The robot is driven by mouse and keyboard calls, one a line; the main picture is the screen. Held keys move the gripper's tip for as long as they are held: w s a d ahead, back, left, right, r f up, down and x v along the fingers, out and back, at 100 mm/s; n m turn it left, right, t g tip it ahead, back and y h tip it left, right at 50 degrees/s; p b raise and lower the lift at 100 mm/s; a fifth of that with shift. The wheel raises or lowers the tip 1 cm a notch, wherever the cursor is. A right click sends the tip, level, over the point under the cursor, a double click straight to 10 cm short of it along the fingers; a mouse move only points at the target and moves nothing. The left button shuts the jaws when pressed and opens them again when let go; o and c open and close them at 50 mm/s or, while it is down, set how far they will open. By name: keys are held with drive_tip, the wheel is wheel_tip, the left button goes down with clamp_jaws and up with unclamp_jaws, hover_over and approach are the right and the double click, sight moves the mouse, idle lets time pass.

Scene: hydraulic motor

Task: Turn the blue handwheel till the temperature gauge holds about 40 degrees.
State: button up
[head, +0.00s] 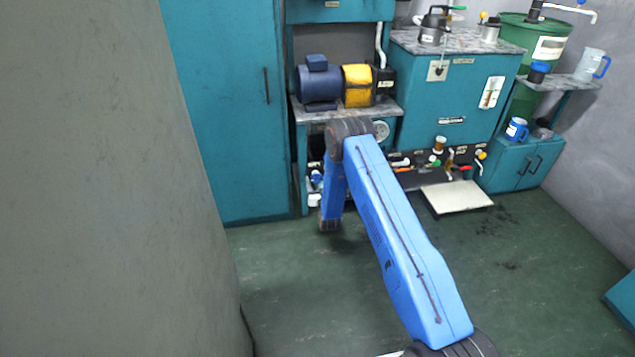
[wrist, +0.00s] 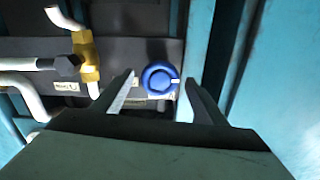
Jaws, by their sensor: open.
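The blue handwheel (wrist: 160,79) shows in the wrist view as a small round knob with a white mark pointing right. It sits on a dark panel. My gripper (wrist: 158,82) is open, its two fingers apart to the left and right of the handwheel in the picture. I cannot tell whether the fingertips reach the handwheel's depth; I see no contact. In the head view, a blue part (head: 316,177) low on the bench front is probably the handwheel, partly hidden by my arm. A round white-faced gauge (head: 381,130) shows beside my arm's elbow; its reading is too small to tell.
In the wrist view, a brass valve fitting (wrist: 88,60) with white pipes lies left of the handwheel, and a teal panel (wrist: 199,40) stands close on the right. In the head view, a tall teal cabinet (head: 225,110) is left of the bench. The green floor (head: 290,280) is clear.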

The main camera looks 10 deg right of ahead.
drive_tip(key=shift+w, duration=0.3)
drive_tip(key=c, duration=1)
drive_tip(key=shift+n, duration=1.1)
drive_tip(key=shift+c, duration=0.2)
drive_tip(key=o, duration=1)
drive_tip(key=shift+o, duration=0.2)
drive_tip(key=shift+s, duration=0.15)
